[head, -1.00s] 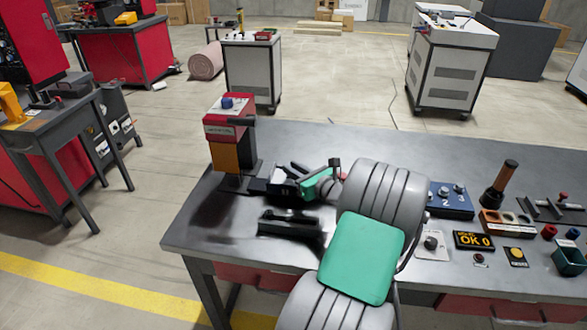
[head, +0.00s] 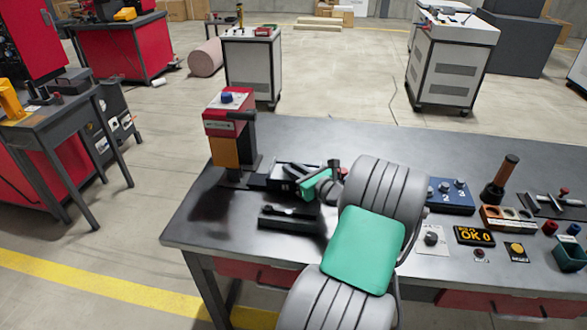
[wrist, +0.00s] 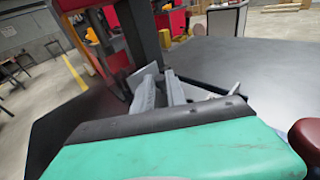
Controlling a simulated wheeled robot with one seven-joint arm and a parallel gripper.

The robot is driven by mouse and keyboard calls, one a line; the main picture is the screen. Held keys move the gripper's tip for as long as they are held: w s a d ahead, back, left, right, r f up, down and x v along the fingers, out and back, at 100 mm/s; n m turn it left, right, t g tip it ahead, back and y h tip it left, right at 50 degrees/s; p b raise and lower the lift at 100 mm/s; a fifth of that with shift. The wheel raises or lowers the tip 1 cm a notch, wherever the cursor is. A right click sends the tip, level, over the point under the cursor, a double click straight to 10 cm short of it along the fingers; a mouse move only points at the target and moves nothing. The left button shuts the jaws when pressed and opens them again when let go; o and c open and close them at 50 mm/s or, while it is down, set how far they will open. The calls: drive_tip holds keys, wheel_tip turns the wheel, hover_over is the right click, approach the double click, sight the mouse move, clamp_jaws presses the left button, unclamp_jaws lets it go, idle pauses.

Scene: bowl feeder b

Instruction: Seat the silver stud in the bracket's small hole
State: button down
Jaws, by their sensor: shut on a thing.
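My gripper (head: 284,172) is low over the left part of the workbench, beside the foot of the red-and-orange press (head: 223,150). In the wrist view its two grey fingers (wrist: 158,84) point away toward the press column and are close together. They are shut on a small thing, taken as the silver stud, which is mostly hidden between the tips. I cannot make out the bracket or its small hole clearly; dark fixture parts around the press foot and my own fingers cover that area.
A low black block (head: 288,219) lies just in front of my gripper. To the right of my arm are a blue box with knobs (head: 452,195), an "OK 0" display (head: 474,236), a wooden-handled tool (head: 502,178) and a green bin (head: 569,256). The bench's back middle is clear.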

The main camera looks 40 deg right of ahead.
drive_tip(key=shift+f, duration=0.55)
drive_tip(key=c, duration=1.3)
unclamp_jaws()
drive_tip(key=s, duration=0.5)
drive_tip(key=s+r, duration=0.1)
drive_tip(key=s, duration=0.1)
drive_tip(key=shift+s+a+r, duration=0.1)
drive_tip(key=shift+s+a, duration=0.15)
drive_tip(key=shift+s, duration=0.15)
